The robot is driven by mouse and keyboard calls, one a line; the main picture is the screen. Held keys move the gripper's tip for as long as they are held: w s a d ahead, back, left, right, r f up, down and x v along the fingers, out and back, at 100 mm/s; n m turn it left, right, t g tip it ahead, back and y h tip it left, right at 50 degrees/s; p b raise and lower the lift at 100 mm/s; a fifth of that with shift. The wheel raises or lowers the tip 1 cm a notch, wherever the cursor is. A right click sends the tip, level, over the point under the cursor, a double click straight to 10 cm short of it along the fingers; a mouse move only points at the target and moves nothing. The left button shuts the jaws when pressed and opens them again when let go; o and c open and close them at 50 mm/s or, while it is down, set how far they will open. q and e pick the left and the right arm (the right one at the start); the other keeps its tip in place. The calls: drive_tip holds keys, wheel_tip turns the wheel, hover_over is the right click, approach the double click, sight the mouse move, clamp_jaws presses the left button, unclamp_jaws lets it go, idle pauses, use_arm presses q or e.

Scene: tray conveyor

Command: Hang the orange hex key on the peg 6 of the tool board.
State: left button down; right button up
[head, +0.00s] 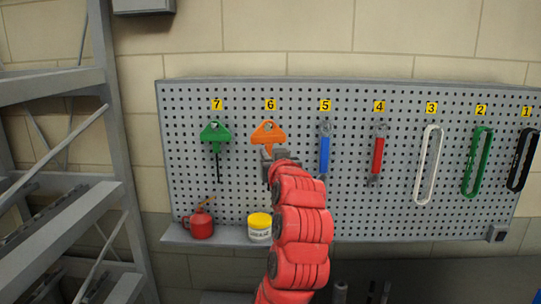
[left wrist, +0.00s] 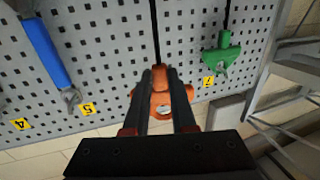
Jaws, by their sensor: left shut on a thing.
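The orange hex key (head: 268,133) is upright against the tool board (head: 350,220), just under the yellow label 6 (head: 270,104). My left gripper (head: 268,155) is in front of its lower part, and the arm hides the rest of the key there. In the left wrist view the gripper (left wrist: 160,74) is shut on the orange handle (left wrist: 180,97), with the dark shaft running out past the fingertips. Peg 6 itself is hidden, so I cannot tell whether the handle's hole is around it. My right gripper is not in view.
A green hex key (head: 216,133) hangs at 7 and a blue wrench (head: 325,153) at 5, close on either side. Other tools hang further right. A red oil can (head: 201,226) and a yellow-lidded jar (head: 259,232) stand on the ledge below. A grey rack (head: 118,140) stands at left.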

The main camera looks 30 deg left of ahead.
use_arm(q)
drive_tip(key=w+a+f, duration=0.1)
drive_tip(key=w+a, duration=0.2)
drive_tip(key=w, duration=0.3)
drive_tip(key=shift+a+f, duration=0.3)
drive_tip(key=shift+a, duration=0.1)
idle(0.3)
idle(0.6)
drive_tip(key=c, duration=0.7)
unclamp_jaws()
drive_tip(key=shift+o, duration=0.2)
drive_tip(key=b+v, duration=0.1)
drive_tip(key=v, duration=1.6)
drive_tip(key=shift+s+d, duration=0.15)
drive_tip(key=shift+s, duration=0.05)
